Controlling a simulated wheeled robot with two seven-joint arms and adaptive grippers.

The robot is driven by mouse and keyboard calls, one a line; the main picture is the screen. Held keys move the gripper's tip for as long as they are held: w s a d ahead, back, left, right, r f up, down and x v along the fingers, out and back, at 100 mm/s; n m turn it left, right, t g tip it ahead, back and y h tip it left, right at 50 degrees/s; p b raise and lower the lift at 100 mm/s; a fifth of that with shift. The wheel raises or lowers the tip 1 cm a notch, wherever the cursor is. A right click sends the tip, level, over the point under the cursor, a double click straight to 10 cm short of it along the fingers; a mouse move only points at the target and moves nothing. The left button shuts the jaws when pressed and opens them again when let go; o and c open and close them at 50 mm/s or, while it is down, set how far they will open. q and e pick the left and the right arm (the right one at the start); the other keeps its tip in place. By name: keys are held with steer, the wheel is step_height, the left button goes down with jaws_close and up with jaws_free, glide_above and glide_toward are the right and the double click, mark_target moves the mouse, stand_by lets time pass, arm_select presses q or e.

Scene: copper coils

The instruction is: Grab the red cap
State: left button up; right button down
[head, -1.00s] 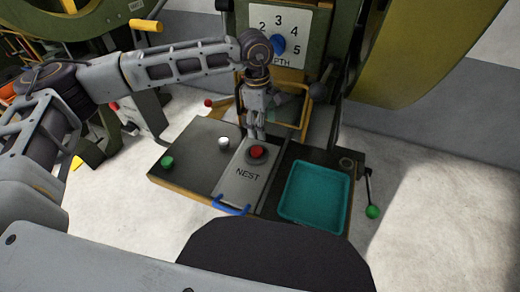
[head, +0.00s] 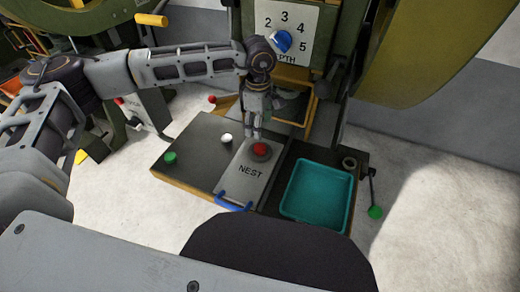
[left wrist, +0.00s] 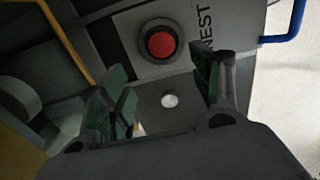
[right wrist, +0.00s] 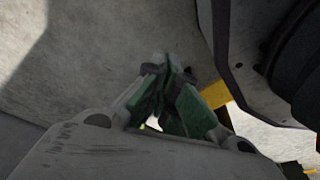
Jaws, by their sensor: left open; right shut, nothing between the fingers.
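The red cap (head: 260,149) sits on a dark round base on the grey NEST plate (head: 237,186). In the left wrist view the red cap (left wrist: 161,45) is near the top centre, beyond the fingers. My left gripper (head: 256,132) hangs pointing down just behind the cap, apart from it as far as I can tell. In the left wrist view its green-padded fingers (left wrist: 170,98) are spread with nothing between them. My right gripper (right wrist: 172,85) is shut and empty in the right wrist view, over the pale floor. It is not in the head view.
A green cap (head: 170,157) and a white cap (head: 227,138) are on the dark panel left of the plate. A teal tray (head: 318,215) lies to the right. A blue handle (head: 233,205) is at the plate's front. The dial board (head: 285,30) and a yellow-framed opening stand behind.

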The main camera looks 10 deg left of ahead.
mark_target(260, 148)
arm_select(q)
step_height(260, 148, down, 4)
steer(key=shift+r, duration=0.25)
steer(key=shift+f, duration=0.7)
arm_select(e)
steer(key=shift+w+a+r, duration=0.3)
steer(key=shift+r, duration=0.15)
steer(key=shift+s, duration=0.1)
arm_select(q)
steer(key=shift+s+d+f, duration=0.1)
steer(key=shift+s+f, duration=0.05)
steer(key=shift+f, duration=0.3)
steer(key=f, duration=0.2)
steer(key=shift+s+d+f, duration=0.2)
steer(key=shift+f, duration=0.2)
steer(key=shift+f+b, duration=0.3)
steer(key=shift+f, duration=0.45)
arm_select(e)
steer(key=shift+w+a+r, duration=0.1)
steer(key=shift+w+r, duration=0.2)
steer(key=shift+r, duration=0.05)
